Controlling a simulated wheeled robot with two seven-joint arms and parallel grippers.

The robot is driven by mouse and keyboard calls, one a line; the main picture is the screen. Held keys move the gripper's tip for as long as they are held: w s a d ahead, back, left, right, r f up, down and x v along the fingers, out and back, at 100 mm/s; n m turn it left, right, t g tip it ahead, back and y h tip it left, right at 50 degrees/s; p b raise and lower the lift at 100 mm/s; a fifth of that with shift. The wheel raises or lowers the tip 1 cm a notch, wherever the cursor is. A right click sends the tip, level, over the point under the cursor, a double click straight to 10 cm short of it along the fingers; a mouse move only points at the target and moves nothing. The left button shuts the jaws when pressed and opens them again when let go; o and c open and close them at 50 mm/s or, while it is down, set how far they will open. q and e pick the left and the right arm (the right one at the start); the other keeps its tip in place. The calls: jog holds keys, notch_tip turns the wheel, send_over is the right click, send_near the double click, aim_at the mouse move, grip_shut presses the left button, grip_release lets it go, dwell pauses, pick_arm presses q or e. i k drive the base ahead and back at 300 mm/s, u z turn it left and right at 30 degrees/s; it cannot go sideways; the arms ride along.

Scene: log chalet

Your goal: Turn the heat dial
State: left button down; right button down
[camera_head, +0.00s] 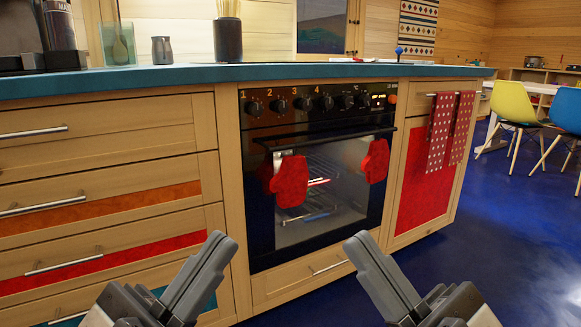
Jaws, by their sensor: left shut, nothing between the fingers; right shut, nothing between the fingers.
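The black oven (258,165) is built into the wooden counter at the centre. Its control panel carries a row of black dials, among them the leftmost dial (254,107) under the mark 1 and others further right (344,101). I cannot tell which one is the heat dial, nor read the dial settings. My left gripper (220,240) is shut and empty, low in front of the drawers left of the oven. My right gripper (364,241) is shut and empty, low in front of the oven's lower right part. Both are well below the dials and apart from them.
Two red oven mitts (290,181) (376,160) hang at the oven door handle. Drawers with metal handles (50,204) are at left. Red towels (440,130) hang at right. The blue floor (480,240) is open at right, before yellow (513,101) and blue chairs (566,110).

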aim_at(365, 100)
jog(key=k, duration=0.35)
jog(key=z, duration=0.95)
jog(key=i, duration=1.4)
jog(key=u, duration=1.05)
jog(key=i, duration=0.7)
jog(key=u, duration=0.75)
